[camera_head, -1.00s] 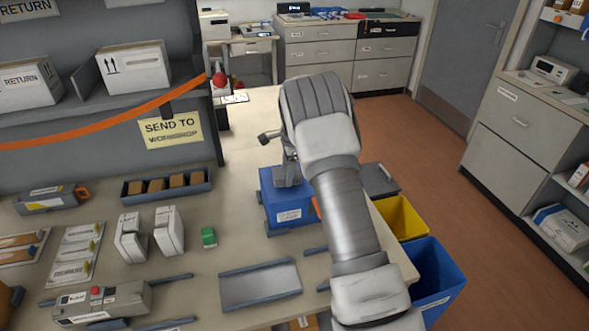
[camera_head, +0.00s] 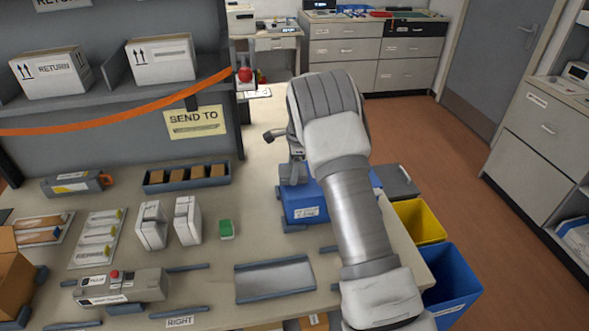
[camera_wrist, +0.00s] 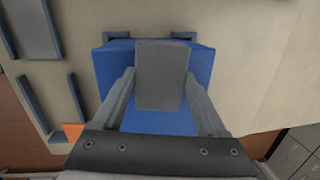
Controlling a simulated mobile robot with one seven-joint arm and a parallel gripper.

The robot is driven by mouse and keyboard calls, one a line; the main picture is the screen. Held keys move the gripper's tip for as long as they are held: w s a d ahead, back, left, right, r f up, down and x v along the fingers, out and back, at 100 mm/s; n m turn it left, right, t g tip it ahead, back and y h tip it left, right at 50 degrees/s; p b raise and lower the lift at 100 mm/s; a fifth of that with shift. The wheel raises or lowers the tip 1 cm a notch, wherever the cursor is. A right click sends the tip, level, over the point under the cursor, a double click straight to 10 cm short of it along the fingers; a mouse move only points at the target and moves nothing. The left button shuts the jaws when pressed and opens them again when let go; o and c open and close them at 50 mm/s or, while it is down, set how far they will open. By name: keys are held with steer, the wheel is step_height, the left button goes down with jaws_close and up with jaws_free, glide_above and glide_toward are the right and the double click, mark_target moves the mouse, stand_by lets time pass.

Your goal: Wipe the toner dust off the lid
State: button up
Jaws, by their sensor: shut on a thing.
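My gripper (camera_head: 294,188) is over the blue box (camera_head: 313,207) at the right of the bench, seen from behind my arm. In the wrist view my gripper (camera_wrist: 160,90) has its two grey fingers closed on the sides of a flat grey block (camera_wrist: 160,65). The block lies in front of the blue box (camera_wrist: 112,70) and hides its middle. I cannot tell whether the block touches the box. No toner dust can be made out on the visible blue surfaces. A small green-and-white block (camera_head: 226,229) stands left of the box.
Two white cartridges (camera_head: 187,221) stand at middle left, with a grey device (camera_head: 122,287) with a red button before them. A grey tray (camera_head: 274,279) lies at the front. Yellow (camera_head: 419,221) and blue bins (camera_head: 450,283) stand beyond the right edge. A shelf with boxes is behind.

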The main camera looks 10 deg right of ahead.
steer(key=shift+r+p, duration=1.8)
steer(key=shift+r, duration=1.2)
steer(key=shift+r+p, duration=1)
steer(key=shift+r, duration=0.5)
